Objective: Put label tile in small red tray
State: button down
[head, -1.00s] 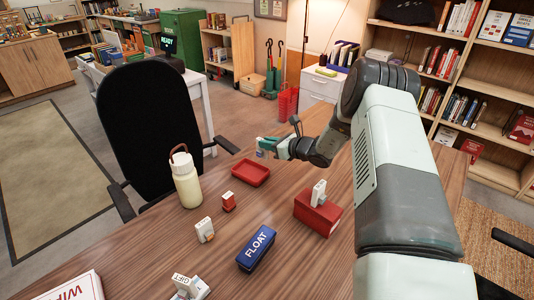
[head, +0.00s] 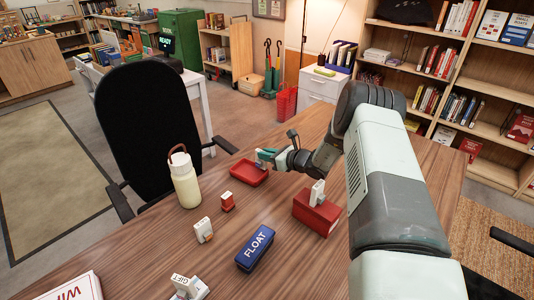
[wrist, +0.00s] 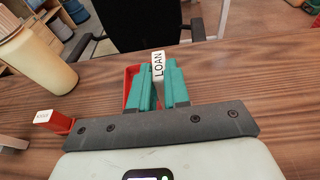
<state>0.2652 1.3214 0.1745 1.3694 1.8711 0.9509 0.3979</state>
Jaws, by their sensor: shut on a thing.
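In the head view my fingertips are at the tray's right rear edge. In the wrist view the tray (wrist: 128,88) shows behind and to the left of the fingers. I cannot tell how high the tile is above the tray.
A cream bottle (head: 186,185) stands left of the tray. A small red-and-white block (head: 227,203), a white tile (head: 203,232), a blue FLOAT box (head: 256,248), a GIFT tile (head: 187,285) and a red box (head: 314,214) are nearer. A black chair (head: 150,130) stands beyond the table.

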jog(key=c, duration=1.1)
grip_release()
jog(key=shift+r, duration=0.15)
jog(key=shift+r, duration=0.35)
jog(key=v, duration=1.2)
jog(key=shift+r, duration=0.25)
